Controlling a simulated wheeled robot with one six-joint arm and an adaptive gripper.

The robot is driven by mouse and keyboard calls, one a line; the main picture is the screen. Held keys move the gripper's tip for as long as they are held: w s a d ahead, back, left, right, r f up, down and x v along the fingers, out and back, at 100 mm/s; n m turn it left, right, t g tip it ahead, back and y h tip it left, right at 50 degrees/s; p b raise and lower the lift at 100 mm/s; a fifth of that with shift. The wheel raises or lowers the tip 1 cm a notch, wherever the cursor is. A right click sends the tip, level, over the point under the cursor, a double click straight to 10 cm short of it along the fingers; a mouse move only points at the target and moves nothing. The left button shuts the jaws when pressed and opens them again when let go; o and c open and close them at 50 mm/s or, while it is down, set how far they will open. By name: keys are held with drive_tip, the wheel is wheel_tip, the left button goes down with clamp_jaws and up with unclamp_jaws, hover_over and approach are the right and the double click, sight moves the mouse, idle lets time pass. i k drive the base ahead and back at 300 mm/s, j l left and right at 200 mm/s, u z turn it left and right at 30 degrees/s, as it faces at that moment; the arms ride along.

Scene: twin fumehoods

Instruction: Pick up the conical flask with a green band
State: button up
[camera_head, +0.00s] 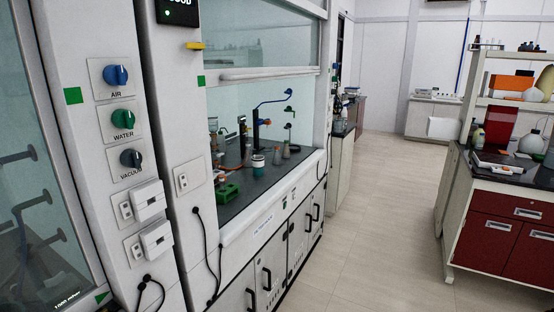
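Inside the open fumehood, two small conical flasks stand close together on the dark worktop (232,207), towards its right end. The nearer flask (277,157) is pale grey-green and the farther flask (286,151) is beside it. They are too small in the picture to tell which bears a green band. A squat vessel with a teal-green band (258,165) stands just left of them; its exact shape is unclear. My gripper is not in view.
The raised glass sash (268,73) hangs above the hood opening. A green rack (228,192) sits at the worktop's near left, with a stand and clamp (256,128) behind the flasks. The floor (365,220) is clear up to a red-fronted bench (496,237) at right.

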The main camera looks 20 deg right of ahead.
sight(286, 154)
drive_tip(key=i+l+z, duration=0.2)
drive_tip(key=i+l, duration=0.85)
drive_tip(key=i+l+z, duration=0.15)
drive_tip(key=i+l, duration=0.9)
